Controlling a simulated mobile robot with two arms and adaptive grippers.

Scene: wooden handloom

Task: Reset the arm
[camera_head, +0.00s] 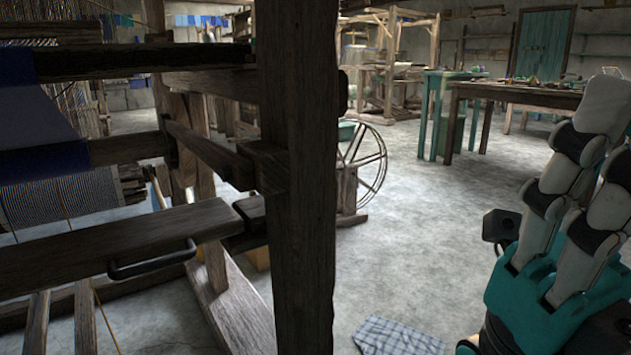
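My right gripper (585,165) fills the right edge, close to the camera. It has a teal palm and long white finger segments with black joints, pointing up and to the right. Its fingers run partly out of the picture, and I see nothing held between them. Whether it is open or shut is unclear. My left gripper is not in view. The wooden handloom (298,180) takes up the left half, with a thick dark upright post in front. My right gripper is well to the right of this post, apart from it.
A loom beam with a black handle (150,262) juts in at lower left. A spinning wheel (370,165) stands behind the post. A checkered cloth (395,338) lies on the floor. A cluttered table (515,95) stands at back right. Grey floor (430,235) is clear in the middle.

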